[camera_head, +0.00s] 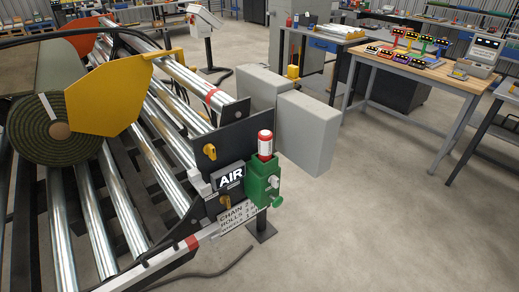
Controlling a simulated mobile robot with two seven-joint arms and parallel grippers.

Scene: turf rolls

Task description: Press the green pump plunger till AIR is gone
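A green pump box (262,182) is mounted at the near right corner of the roller machine. A red and white cylinder (265,145) stands upright on its top. A round green knob (277,202), which looks like the plunger, sticks out low on its right side. A small grey knob (273,181) sits above it. The dark AIR sign (230,178) shows white letters just left of the pump. Neither of my grippers is in view, and nothing touches the pump.
Steel rollers (130,150) carry a green turf roll (55,128) beside a yellow plate (108,95). Grey blocks (305,132) stand behind the pump. A wooden workbench (420,75) is at right. Floor right of the pump is clear.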

